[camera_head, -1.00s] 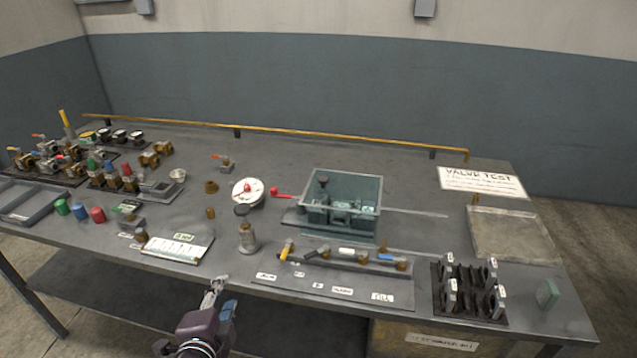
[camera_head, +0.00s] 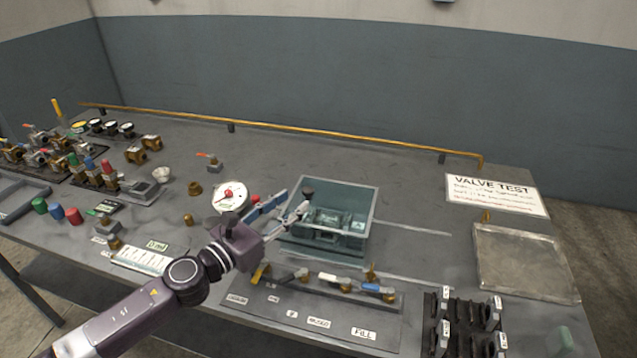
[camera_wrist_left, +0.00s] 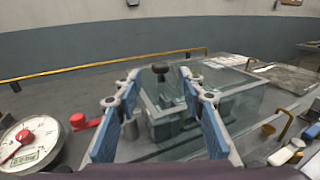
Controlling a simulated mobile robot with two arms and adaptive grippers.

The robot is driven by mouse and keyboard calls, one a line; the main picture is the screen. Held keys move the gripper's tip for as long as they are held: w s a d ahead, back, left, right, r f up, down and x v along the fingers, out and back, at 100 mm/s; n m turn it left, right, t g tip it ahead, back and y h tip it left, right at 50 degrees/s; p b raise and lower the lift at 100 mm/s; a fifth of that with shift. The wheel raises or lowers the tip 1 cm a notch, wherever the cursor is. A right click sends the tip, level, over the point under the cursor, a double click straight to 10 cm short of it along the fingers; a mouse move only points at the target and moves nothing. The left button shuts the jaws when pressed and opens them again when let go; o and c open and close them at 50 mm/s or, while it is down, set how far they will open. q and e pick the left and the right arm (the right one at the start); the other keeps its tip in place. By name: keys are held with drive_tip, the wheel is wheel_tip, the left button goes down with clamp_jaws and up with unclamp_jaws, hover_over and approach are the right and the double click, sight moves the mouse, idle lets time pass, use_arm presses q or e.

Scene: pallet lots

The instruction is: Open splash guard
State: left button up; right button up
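The splash guard appears to be the clear, box-like enclosure (camera_head: 350,192) around the teal test fixture at the middle of the bench; it also shows in the left wrist view (camera_wrist_left: 235,100). A dark round knob (camera_head: 308,191) stands at its left side, and the knob shows in the left wrist view (camera_wrist_left: 160,69). My left gripper (camera_head: 290,203) is at the left side of the enclosure. In the left wrist view its two blue-padded fingers (camera_wrist_left: 162,95) are spread apart, with the knob beyond and between them, and nothing is held. My right gripper is not in view.
A dial gauge (camera_head: 230,197) and a red-handled lever (camera_head: 255,199) sit left of the enclosure. A row of coloured valve handles (camera_head: 328,279) lies in front. A metal tray (camera_head: 525,262) and VALVE TEST sign (camera_head: 495,194) are at the right. The bench behind is clear.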

sight(304, 193)
use_arm(q)
drive_tip(key=shift+w+d+r, duration=0.1)
drive_tip(key=shift+d+r, duration=0.05)
drive_tip(key=shift+r, duration=0.05)
drive_tip(key=x, duration=0.3)
drive_tip(key=shift+w+d+r+p, duration=0.1)
drive_tip(key=shift+w+d+p, duration=0.15)
drive_tip(key=shift+d+p, duration=0.1)
drive_tip(key=shift+x, duration=1.05)
drive_tip(key=shift+w, duration=0.2)
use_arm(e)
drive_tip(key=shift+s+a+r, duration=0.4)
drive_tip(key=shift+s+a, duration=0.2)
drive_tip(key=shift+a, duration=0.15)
use_arm(q)
drive_tip(key=shift+c, duration=0.4)
clamp_jaws()
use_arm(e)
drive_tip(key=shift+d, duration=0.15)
